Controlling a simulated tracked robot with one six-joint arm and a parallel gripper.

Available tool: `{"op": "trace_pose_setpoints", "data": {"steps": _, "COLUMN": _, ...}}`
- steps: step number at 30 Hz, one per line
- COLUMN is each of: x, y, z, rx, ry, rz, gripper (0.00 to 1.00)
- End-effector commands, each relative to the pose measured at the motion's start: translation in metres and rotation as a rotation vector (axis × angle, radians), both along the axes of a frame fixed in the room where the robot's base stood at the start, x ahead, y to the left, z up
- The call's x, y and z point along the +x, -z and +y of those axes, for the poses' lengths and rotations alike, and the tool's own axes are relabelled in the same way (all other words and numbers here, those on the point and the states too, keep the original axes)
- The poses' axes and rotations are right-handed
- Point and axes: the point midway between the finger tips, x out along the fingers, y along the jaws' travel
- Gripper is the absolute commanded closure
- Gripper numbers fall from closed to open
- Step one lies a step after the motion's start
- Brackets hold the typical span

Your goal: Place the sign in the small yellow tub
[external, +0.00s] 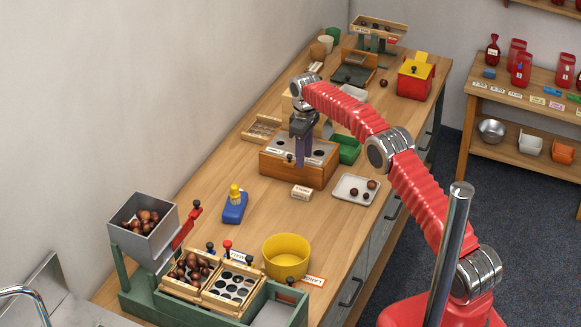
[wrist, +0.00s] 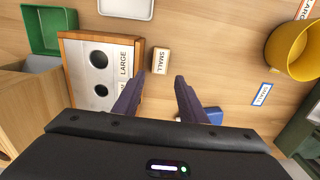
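A small cream block sign (external: 302,192) lettered SMALL stands on the bench. In the wrist view it (wrist: 161,60) is just beyond the gap between my fingertips. My gripper (external: 302,160) points down over the wooden box with holes (external: 284,172), marked LARGE. In the wrist view my gripper (wrist: 158,84) is open, with nothing between its fingers. The round yellow tub (external: 287,259) sits nearer the front of the bench; it also shows at the right of the wrist view (wrist: 273,44) and looks empty.
A blue-edged SMALL card (wrist: 262,95) and an orange-edged LARGE card (external: 313,281) lie near the tub. A white tray (external: 343,194) holds chestnuts. Bare wood lies between sign and tub.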

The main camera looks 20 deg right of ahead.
Motion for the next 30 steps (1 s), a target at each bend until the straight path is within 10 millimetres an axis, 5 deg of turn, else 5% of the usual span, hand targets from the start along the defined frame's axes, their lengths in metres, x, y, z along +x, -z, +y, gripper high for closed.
{"op": "trace_pose_setpoints", "data": {"steps": 14, "x": -0.038, "y": -0.109, "z": -0.032, "rx": 0.020, "ry": 0.129, "rz": -0.082, "gripper": 0.62}}
{"op": "trace_pose_setpoints", "data": {"steps": 30, "x": -0.126, "y": -0.205, "z": -0.071, "rx": 0.049, "ry": 0.289, "rz": -0.179, "gripper": 0.62}}
